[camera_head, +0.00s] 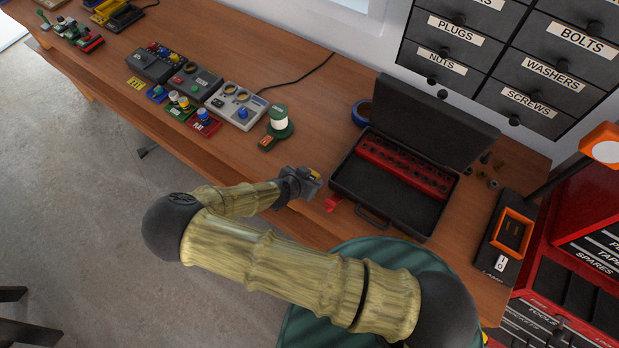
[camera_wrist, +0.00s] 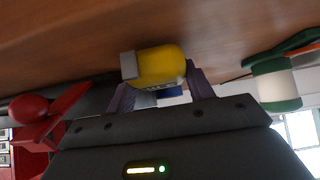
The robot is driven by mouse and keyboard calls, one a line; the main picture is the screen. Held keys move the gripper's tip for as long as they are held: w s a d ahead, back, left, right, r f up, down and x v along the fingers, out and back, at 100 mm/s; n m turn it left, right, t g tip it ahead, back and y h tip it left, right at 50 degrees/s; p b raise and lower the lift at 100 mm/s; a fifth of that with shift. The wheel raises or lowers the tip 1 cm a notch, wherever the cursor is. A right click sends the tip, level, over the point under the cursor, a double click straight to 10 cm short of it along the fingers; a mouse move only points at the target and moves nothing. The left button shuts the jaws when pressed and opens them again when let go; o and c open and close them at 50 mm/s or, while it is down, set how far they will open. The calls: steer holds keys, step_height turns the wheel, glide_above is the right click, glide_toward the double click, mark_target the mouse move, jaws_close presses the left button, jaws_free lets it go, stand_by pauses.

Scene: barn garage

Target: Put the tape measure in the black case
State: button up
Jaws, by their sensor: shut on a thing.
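The tape measure (camera_wrist: 161,66) is yellow with a grey end and sits between my gripper's fingers in the wrist view. My gripper (camera_wrist: 160,88) is shut on it. In the head view my gripper (camera_head: 314,180) is over the front part of the workbench, left of the black case; only a small yellow bit of the tape measure (camera_head: 316,175) shows there. The black case (camera_head: 385,198) lies open on the bench, lid tilted up at the back. A red strip with holes (camera_head: 402,166) lies inside along its back; the front part of the case is bare.
A red object (camera_head: 332,203) is at the bench edge between my gripper and the case. A green-and-white spool (camera_head: 279,122) stands behind my gripper. Blue tape (camera_head: 362,112) is beside the lid. A lamp base (camera_head: 507,236) is right of the case.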

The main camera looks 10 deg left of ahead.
step_height(320, 180, up, 10)
steer(key=b, duration=0.3)
steer(key=shift+f, duration=0.2)
stand_by(0.6)
steer(key=w+d+m+g+h+b, duration=0.1)
steer(key=w+d+m+g+h, duration=0.15)
steer(key=d+m, duration=0.45)
steer(key=r+m+g+h, duration=0.1)
steer(key=m+g+h, duration=0.1)
glide_above(372, 180)
steer(key=s+a, duration=0.1)
steer(key=a, duration=0.2)
steer(key=shift+f+p, duration=0.85)
steer(key=shift+f, duration=2)
step_height(372, 180, down, 3)
steer(key=shift+f+p, duration=0.2)
steer(key=shift+p, duration=0.7)
steer(key=shift+f, duration=0.4)
